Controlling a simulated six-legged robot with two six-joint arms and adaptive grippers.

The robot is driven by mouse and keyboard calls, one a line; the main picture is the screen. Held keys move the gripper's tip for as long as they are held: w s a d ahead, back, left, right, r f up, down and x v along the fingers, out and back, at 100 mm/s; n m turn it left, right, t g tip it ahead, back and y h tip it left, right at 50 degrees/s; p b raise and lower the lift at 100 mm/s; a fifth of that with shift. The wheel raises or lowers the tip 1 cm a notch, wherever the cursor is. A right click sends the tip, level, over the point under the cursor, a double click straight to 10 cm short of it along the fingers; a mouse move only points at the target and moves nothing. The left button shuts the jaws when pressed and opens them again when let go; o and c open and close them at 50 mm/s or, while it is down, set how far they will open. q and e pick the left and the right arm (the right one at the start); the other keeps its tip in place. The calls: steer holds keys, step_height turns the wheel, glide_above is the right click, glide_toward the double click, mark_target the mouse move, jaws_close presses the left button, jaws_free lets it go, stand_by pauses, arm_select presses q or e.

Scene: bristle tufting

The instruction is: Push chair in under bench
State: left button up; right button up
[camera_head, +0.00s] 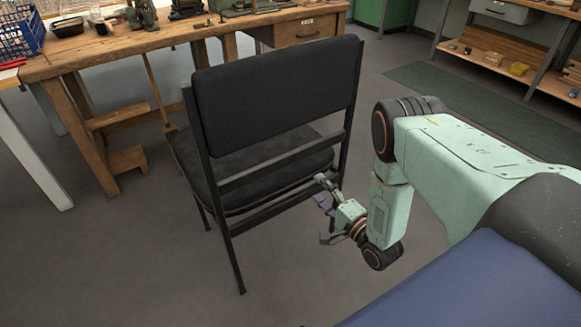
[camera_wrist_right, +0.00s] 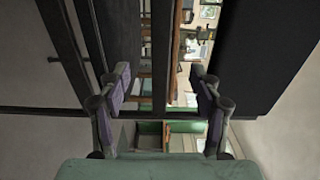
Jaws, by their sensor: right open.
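A black chair (camera_head: 275,95) with a padded back and seat stands upright in the middle of the head view, its back toward me. The wooden bench (camera_head: 110,55) is beyond it, and the chair's seat is in front of the bench's edge. My right gripper (camera_head: 325,212) is open just behind the chair's lower right side, near the rear frame bars. In the right wrist view, its two fingers (camera_wrist_right: 160,98) are spread, with dark chair bars (camera_wrist_right: 55,112) beyond them. I cannot tell whether they touch the chair. My left gripper is not in view.
The bench has a drawer (camera_head: 308,30) and carries a blue basket (camera_head: 20,35) and several tools. Bench legs and a low wooden brace (camera_head: 127,160) stand left of the chair. A shelf unit (camera_head: 500,62) is at the back right. The grey floor (camera_head: 120,255) at front left is clear.

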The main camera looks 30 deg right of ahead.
steer(key=b, duration=0.2)
glide_toward(290, 161)
steer(key=w+b, duration=0.2)
steer(key=w, duration=0.2)
steer(key=shift+w+a+f, duration=0.1)
steer(key=shift+w+f, duration=0.05)
steer(key=w+b, duration=0.2)
steer(key=w, duration=0.1)
steer(key=w+a+b, duration=0.1)
steer(key=w, duration=0.1)
steer(key=shift+w+d+b, duration=0.2)
steer(key=shift+w+b, duration=0.45)
steer(key=shift+w, duration=0.1)
steer(key=shift+w+a+r, duration=0.15)
steer(key=shift+w+r, duration=0.05)
steer(key=shift+r, duration=0.15)
steer(key=shift+c, duration=0.2)
jaws_close()
